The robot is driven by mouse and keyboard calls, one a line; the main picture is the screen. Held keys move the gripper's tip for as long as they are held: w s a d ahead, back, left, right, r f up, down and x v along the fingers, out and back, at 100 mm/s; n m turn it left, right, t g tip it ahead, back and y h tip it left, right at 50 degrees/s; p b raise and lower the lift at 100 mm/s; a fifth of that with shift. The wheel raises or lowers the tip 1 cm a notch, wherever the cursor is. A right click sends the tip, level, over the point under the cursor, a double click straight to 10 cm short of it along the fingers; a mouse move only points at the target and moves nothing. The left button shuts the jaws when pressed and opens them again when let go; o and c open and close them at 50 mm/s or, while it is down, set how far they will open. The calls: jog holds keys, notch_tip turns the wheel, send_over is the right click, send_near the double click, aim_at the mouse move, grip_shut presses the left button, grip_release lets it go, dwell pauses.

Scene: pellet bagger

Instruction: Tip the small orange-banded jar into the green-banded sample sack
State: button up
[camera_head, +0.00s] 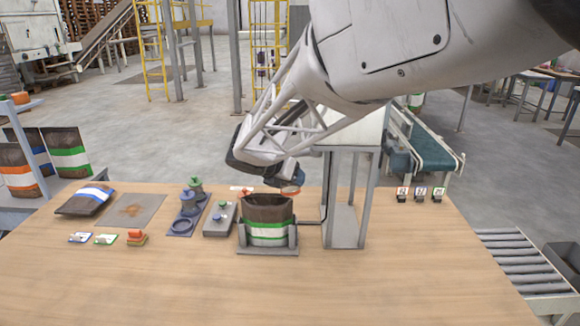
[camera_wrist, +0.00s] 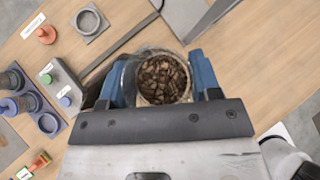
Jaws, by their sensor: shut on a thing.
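My gripper (camera_head: 287,181) is shut on the small orange-banded jar (camera_head: 292,190). In the wrist view the clear jar (camera_wrist: 148,62) sits between the blue fingers of my gripper (camera_wrist: 163,82), with brown pellets (camera_wrist: 160,78) inside. The jar is held just above the right rear of the green-banded sample sack (camera_head: 268,230). The sack stands upright in a grey holder (camera_head: 268,250), its brown top open. In the wrist view the sack is mostly hidden behind my gripper. I see no pellets falling.
A grey frame stand (camera_head: 343,235) rises close right of the sack. A blue-banded sack (camera_head: 95,193) lies farther left. The front of the table (camera_head: 300,290) is clear.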

jog(key=shift+w+a, duration=0.1)
jog(key=shift+a, duration=0.1)
jog(key=w+a+n+h, duration=0.1)
jog(key=n+h, duration=0.2)
jog(key=h, duration=0.1)
jog(key=w+a+n+g+h, duration=0.1)
jog(key=a+n+h, duration=0.1)
jog(key=n+h, duration=0.1)
jog(key=a+f+n+g+h, duration=0.1)
jog(key=n+h, duration=0.2)
jog(key=h, duration=0.2)
jog(key=shift+w+a+f+h, duration=0.1)
jog(key=shift+w+a+h, duration=0.2)
jog(key=shift+w+a, duration=0.1)
dwell(0.6)
jog(key=m+y, duration=0.1)
jog(key=y, duration=0.1)
jog(key=r+m+y, duration=0.1)
jog(key=m+y, duration=0.1)
jog(key=d+m+y, duration=0.1)
jog(key=m+y, duration=0.1)
jog(key=shift+s+d+r+g, duration=0.1)
jog(key=shift+s+r+g, duration=0.15)
jog(key=shift+s+g, duration=0.1)
jog(key=shift+y, duration=0.3)
